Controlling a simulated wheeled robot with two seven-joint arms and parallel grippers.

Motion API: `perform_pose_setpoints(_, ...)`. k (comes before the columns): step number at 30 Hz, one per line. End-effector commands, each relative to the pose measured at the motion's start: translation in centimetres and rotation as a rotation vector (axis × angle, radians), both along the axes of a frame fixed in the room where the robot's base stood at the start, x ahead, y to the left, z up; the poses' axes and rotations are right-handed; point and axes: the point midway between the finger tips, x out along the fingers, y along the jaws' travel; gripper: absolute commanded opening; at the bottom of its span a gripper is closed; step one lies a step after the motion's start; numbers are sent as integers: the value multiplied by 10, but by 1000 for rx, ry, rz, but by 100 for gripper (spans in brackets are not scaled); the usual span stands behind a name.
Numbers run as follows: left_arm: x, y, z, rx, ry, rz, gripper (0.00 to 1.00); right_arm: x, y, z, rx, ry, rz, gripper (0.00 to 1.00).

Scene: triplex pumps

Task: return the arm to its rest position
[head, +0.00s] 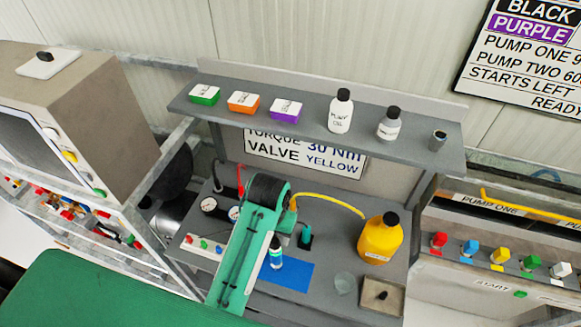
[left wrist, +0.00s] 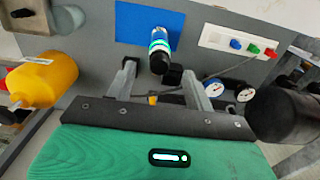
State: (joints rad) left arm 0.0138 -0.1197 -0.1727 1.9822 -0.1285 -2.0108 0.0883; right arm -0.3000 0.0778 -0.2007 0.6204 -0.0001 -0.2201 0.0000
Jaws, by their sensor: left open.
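My left arm (head: 243,255) reaches up over the middle of the bench in the head view and bends at a black joint. My left gripper (left wrist: 159,68) is open in the left wrist view, its two grey fingers apart and nothing clamped between them. In the head view the bottle (head: 275,252) stands beside my arm on the mat (head: 296,277); the fingers are hidden there. My right gripper is not in view.
A yellow jug (head: 380,240) and a grey box (head: 382,296) stand right of the mat. Gauges (head: 209,205) and a white button panel (head: 203,246) lie left. A shelf (head: 315,128) with boxes and bottles hangs behind. A yellow hose (head: 330,198) crosses the bench.

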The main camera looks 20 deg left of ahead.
Motion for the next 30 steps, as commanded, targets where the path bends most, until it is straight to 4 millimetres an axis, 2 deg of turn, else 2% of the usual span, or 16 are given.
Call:
perform_pose_setpoints(5, -1, 0, -1, 0, -1, 0, 53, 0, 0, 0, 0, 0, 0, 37)
perform_pose_setpoints(8, -8, 5, -4, 1, -10, 0, 53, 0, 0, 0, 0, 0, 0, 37)
perform_pose_setpoints(11, -24, 16, -9, 2, -36, -4, 53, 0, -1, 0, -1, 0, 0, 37)
perform_pose_setpoints(15, -59, 36, -15, 5, -96, -21, 53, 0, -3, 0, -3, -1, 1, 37)
perform_pose_setpoints(21, -104, 58, -9, 7, -189, -62, 53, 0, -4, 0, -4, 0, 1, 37)
perform_pose_setpoints(30, -142, 71, 8, 7, -271, -112, 53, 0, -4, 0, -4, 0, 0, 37)
